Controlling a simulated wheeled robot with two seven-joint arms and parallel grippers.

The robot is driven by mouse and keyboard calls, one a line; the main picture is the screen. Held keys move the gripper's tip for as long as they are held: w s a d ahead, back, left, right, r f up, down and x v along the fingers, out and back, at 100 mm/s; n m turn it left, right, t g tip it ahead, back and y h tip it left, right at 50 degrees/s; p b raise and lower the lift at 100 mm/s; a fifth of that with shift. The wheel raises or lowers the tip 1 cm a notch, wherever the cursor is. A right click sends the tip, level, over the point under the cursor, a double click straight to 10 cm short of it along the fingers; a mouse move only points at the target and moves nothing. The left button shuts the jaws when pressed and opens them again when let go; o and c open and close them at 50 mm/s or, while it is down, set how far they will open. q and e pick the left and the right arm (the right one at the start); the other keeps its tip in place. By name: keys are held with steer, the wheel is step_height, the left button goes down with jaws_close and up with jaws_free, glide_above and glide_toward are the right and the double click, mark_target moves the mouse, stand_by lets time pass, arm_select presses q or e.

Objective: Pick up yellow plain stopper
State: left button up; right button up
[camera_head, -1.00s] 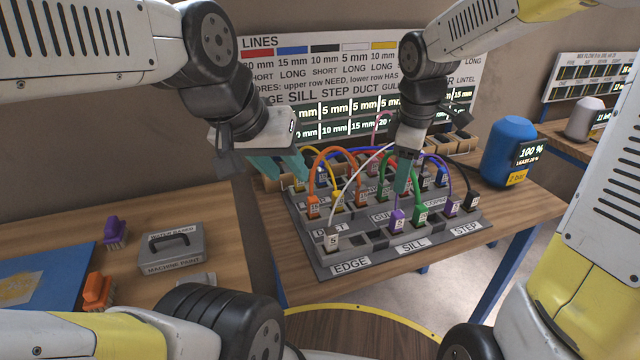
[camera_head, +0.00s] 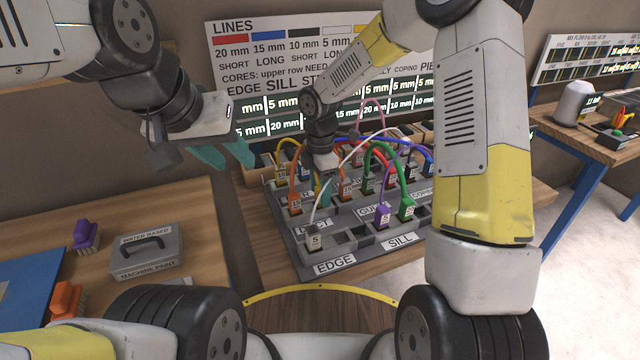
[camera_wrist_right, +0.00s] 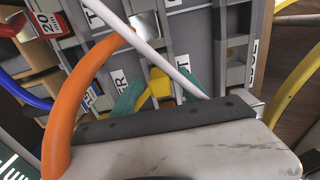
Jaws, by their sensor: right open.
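The yellow stopper (camera_wrist_right: 159,83) shows in the right wrist view as a yellow piece between the two teal fingers of my right gripper (camera_wrist_right: 160,92); its lower part is hidden by the gripper body. The fingers are open around it, and I cannot tell whether they touch it. In the head view my right gripper (camera_head: 323,188) is down among the cables over the grey board (camera_head: 292,238), pointing down, and mostly hides the stopper.
An orange cable (camera_wrist_right: 75,90) and a white cable (camera_wrist_right: 165,58) arch close to my right gripper. Green (camera_head: 386,150) and purple cables stand right of it. A grey case (camera_head: 146,252) and brushes lie on the left table.

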steer(key=shift+f, duration=0.7)
jaws_close()
step_height(320, 180, up, 10)
steer(key=shift+r, duration=0.1)
